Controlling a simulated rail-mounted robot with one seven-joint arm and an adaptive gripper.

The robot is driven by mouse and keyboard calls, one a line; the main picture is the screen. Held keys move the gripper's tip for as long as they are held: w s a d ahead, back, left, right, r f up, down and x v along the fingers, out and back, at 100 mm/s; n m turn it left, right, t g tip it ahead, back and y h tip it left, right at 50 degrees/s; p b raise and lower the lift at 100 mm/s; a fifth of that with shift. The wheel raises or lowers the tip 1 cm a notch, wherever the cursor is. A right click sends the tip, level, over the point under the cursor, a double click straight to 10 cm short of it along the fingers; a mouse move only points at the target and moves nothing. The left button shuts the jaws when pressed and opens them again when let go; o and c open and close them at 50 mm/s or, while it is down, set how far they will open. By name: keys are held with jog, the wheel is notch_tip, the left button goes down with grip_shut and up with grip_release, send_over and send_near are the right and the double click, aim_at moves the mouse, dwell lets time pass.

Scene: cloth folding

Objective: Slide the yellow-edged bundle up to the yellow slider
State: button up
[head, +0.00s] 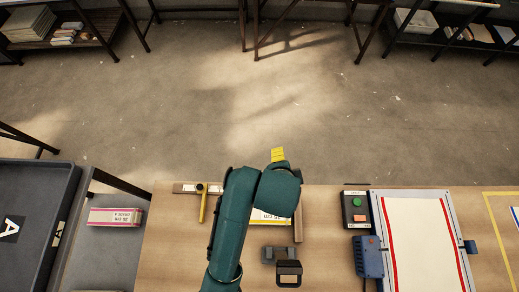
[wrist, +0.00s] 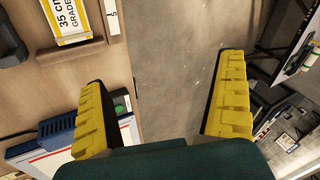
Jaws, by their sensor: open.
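The yellow-edged bundle (head: 266,217) lies on the wooden table in the head view, largely hidden behind my arm. Its white label and yellow edge show in the wrist view (wrist: 72,17), where part of "35 cm GRADE" is readable. The yellow slider (head: 203,204) sits on a rail at the table's far edge, left of my arm and of the bundle. My gripper (head: 278,154) is beyond the far table edge, apart from the bundle. In the wrist view its yellow-padded fingers (wrist: 162,105) are spread wide with nothing between them.
A red-edged bundle (head: 115,217) lies on a grey surface at left, by a dark tray (head: 66,205) marked A. Right of the bundle are a button box (head: 356,209), a blue device (head: 367,257) and a red-striped board (head: 423,205). Dark blocks (head: 281,254) stand nearer.

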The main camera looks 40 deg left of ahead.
jog(key=s+f+m+g+h+b, duration=0.1)
jog(key=s+f+g, duration=0.4)
jog(key=s+f, duration=0.5)
notch_tip(320, 180, down, 3)
jog(key=shift+a+m+h+b, duration=0.3)
jog(key=shift+m+h+b, duration=0.1)
jog(key=shift+m+b, duration=0.4)
notch_tip(320, 180, down, 16)
jog(key=b, duration=0.2)
jog(key=shift+f+b, duration=0.25)
jog(key=shift+b, duration=0.15)
jog(key=shift+c, duration=0.2)
jog(key=shift+r, duration=0.1)
jog(key=c, duration=1)
